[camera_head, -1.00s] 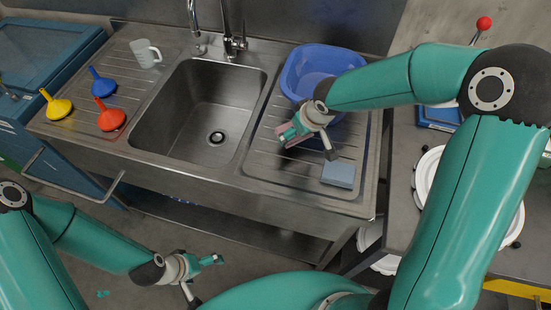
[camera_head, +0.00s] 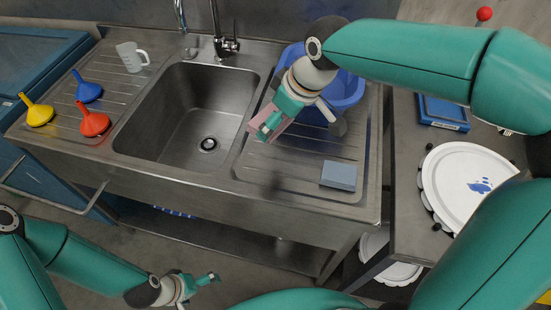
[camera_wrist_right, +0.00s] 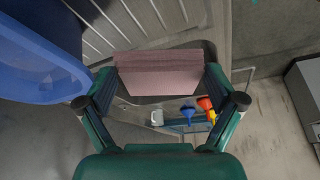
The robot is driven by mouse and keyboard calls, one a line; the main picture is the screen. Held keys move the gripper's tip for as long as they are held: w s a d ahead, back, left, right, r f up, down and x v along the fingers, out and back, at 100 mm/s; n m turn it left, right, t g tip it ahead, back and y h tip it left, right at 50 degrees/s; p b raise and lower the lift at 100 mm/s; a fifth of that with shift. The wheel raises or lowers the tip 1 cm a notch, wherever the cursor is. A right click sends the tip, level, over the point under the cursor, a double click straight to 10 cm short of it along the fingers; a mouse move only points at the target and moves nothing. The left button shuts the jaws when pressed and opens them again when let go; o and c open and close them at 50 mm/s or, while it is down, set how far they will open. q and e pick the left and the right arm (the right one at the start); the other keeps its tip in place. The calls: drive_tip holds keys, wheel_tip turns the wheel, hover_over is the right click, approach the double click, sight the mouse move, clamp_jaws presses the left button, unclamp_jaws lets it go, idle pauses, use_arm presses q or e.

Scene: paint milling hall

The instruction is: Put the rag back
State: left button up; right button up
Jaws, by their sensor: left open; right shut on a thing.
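The rag, a dusty-pink folded piece (camera_wrist_right: 160,73), is gripped between the two fingers of my right gripper (camera_wrist_right: 158,85) in the right wrist view. In the head view, a pink edge of the rag (camera_head: 256,121) shows at the fingertips of my right gripper (camera_head: 272,120), above the ribbed drainboard at the right of the sink. Much of the rag is hidden there by the gripper. My left gripper (camera_head: 208,285) is open and empty, low in front of the sink unit.
A blue basin (camera_head: 348,90) stands behind my right gripper. A grey-blue block (camera_head: 339,175) lies on the drainboard near its front edge. The sink bowl (camera_head: 195,110) is empty. Several funnels and a clear jug (camera_head: 131,57) stand left of it. White lids (camera_head: 462,180) lie on the right-hand table.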

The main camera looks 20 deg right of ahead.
sight(274, 163)
wheel_tip(274, 163, down, 14)
drive_tip(key=shift+r, duration=0.2)
idle(0.4)
drive_tip(key=o, duration=0.8)
drive_tip(key=v, duration=1.2)
